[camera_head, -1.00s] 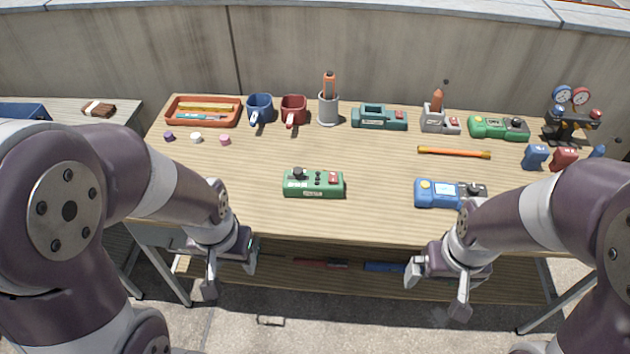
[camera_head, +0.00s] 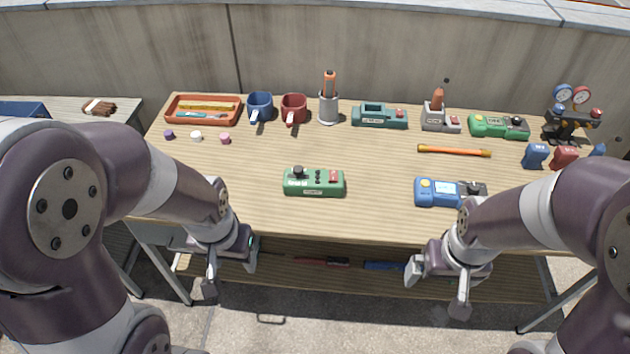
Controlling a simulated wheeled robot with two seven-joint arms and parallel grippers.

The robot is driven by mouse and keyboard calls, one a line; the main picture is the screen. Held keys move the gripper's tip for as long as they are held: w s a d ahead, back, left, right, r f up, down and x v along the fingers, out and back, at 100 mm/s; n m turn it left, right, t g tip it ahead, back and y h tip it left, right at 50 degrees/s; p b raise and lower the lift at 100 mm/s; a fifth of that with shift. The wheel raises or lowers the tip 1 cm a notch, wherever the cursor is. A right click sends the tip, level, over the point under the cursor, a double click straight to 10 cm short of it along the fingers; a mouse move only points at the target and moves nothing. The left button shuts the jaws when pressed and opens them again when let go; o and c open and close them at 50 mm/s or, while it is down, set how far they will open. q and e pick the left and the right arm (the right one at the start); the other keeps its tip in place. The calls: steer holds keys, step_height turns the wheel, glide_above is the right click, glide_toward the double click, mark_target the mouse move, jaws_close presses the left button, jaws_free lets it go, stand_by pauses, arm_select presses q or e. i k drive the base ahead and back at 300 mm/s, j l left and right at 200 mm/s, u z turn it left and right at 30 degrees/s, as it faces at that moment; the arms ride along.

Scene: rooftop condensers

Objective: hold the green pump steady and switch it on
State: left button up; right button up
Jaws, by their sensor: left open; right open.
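A green pump box (camera_head: 314,183) with a black knob, dark sockets and a red switch on its top sits at the front middle of the wooden table (camera_head: 270,215). Another green device (camera_head: 498,127) with a black knob stands at the back right. My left gripper (camera_head: 230,275) is open and empty in front of the table's front edge, left of and nearer than the green pump box. My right gripper (camera_head: 438,283) is open and empty in front of the edge, right of the box. Neither gripper touches it. The position of the red switch is too small to tell.
A blue meter (camera_head: 437,192) sits right of the green pump box. An orange stick (camera_head: 454,151), a teal device (camera_head: 379,117), a grey cup (camera_head: 328,108), two mugs and an orange tray (camera_head: 172,118) lie further back. The wood around the green pump box is clear.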

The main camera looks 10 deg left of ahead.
mark_target(332, 175)
steer(key=i+j, duration=0.2)
steer(key=i, duration=0.25)
steer(key=i+j, duration=0.25)
steer(key=i, duration=0.2)
